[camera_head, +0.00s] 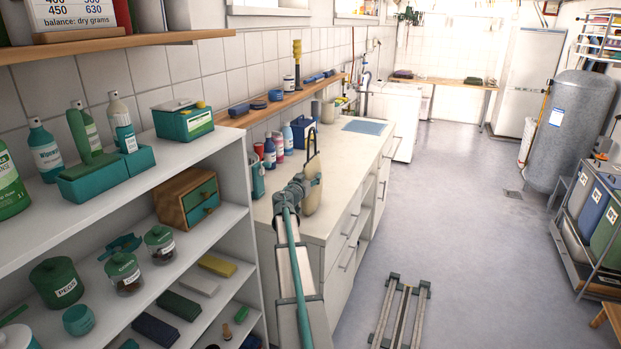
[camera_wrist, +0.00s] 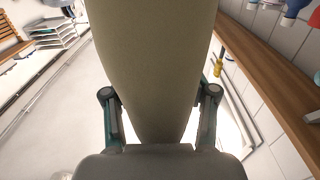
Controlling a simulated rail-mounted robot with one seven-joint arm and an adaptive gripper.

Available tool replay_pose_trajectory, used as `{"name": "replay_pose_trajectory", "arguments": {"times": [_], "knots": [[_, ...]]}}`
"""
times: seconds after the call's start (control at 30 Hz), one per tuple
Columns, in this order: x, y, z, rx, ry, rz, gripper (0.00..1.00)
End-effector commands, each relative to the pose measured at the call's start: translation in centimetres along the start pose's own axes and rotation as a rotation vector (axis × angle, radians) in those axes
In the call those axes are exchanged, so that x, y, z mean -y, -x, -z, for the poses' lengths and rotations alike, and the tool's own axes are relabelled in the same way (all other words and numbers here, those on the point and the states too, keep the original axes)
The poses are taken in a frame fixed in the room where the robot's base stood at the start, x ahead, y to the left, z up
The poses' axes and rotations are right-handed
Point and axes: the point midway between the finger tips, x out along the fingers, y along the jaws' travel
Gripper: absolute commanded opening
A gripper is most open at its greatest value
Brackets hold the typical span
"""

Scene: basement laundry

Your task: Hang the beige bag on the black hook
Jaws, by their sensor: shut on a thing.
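The beige bag (camera_head: 312,190) hangs upright at the end of my arm, above the front edge of the white counter, with its dark handle loop (camera_head: 313,143) standing up. My gripper (camera_head: 298,187) is shut on the bag. In the wrist view the bag (camera_wrist: 152,60) fills the middle between the two fingers and hides what lies behind it. I cannot make out the black hook for certain in either view.
The white counter (camera_head: 350,151) carries several bottles and a dark blue caddy (camera_head: 302,133) near the bag. A wooden wall shelf (camera_head: 284,103) runs above it. Open white shelves (camera_head: 190,157) full of goods stand at left. The grey floor (camera_head: 455,200) at right is largely clear.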

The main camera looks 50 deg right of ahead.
Motion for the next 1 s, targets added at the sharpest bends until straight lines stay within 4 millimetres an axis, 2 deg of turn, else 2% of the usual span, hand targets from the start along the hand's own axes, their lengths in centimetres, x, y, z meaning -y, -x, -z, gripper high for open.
{"name": "replay_pose_trajectory", "arguments": {"times": [0.27,0.3,0.43,0.47,1.0], "knots": [[0.0,0.0,-0.43,-0.001,0.0,0.0,0.0],[0.0,0.0,-0.37,0.0,0.0,0.0,0.59],[0.0,0.0,-0.34,0.0,0.0,0.0,0.81],[0.0,0.0,-0.34,0.0,0.0,0.0,0.83],[0.0,-0.01,-0.16,0.001,0.001,0.0,0.83]]}}
